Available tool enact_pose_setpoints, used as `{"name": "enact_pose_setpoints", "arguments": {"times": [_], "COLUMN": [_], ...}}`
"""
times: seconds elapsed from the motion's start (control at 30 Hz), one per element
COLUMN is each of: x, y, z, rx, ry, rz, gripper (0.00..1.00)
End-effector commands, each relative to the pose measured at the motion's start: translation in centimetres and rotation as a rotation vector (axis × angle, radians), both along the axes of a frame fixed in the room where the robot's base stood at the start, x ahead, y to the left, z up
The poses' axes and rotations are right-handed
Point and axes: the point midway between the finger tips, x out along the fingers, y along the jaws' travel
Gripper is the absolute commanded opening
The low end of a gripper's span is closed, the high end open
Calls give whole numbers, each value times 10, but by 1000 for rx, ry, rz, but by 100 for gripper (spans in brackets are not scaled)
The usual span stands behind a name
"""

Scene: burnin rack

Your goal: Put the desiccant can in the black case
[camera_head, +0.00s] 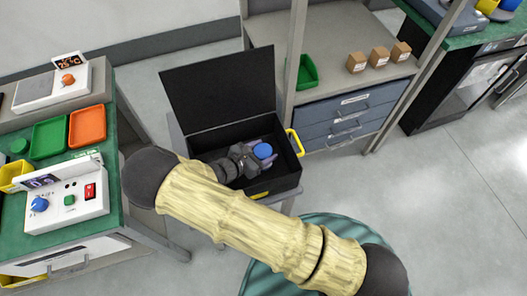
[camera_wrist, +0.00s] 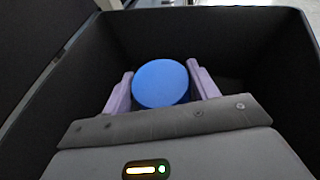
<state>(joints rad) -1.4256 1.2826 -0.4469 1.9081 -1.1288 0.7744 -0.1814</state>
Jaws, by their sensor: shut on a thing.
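The black case (camera_head: 285,186) stands with its lid (camera_head: 221,86) open on a small stand in the middle of the head view. Its dark inner walls (camera_wrist: 240,40) surround the gripper in the wrist view.
A green bench (camera_head: 100,160) at left holds a green tray (camera_head: 49,137), an orange tray (camera_head: 87,126) and a control box (camera_head: 66,195). A blue drawer unit (camera_head: 345,122) and a rack post (camera_head: 294,55) stand close right of the case. Small cardboard boxes (camera_head: 379,56) sit on the shelf.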

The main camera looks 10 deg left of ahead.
Motion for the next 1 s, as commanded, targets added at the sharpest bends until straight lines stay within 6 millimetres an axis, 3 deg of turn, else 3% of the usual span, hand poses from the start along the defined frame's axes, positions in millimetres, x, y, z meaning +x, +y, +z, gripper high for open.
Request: {"name": "enact_pose_setpoints", "arguments": {"times": [0.4,0.43,0.53,1.0], "x": [1,1,1,-6], "y": [-1,0,-1,5], "z": [-7,-7,-7,0], "rx": [1,1,1,3], "ry": [-2,-1,-1,-1], "rz": [-2,-2,-2,-1], "gripper": [30,61,81,81]}}
